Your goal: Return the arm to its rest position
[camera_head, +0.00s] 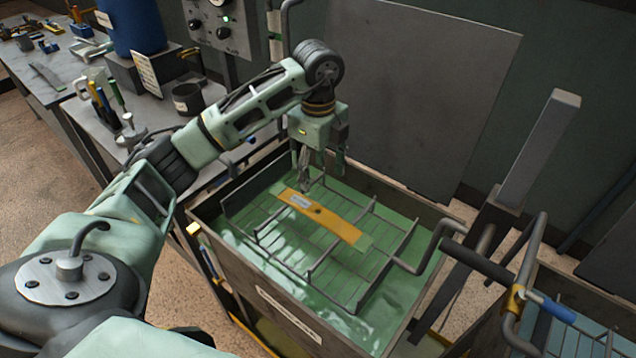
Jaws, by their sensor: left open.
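My left arm comes in from the left and bends down over a tank. My left gripper (322,172) points downward, open, with nothing visible between its fingers. It is above the far part of the tank (258,291), which holds green liquid. A wire rack (287,256) sits in the tank. A flat yellow-orange strip (335,224) lies on the rack, just below and to the right of the gripper in the picture. I cannot tell the exact height of the fingertips above the rack. My right gripper does not show.
A crank handle (432,247) and a grey upright post (538,150) stand at the tank's right. A second tank (570,290) is at the lower right. A bench at the left carries a blue cylinder (133,25), a dark cup (187,98) and tools. A grey panel (425,90) stands behind.

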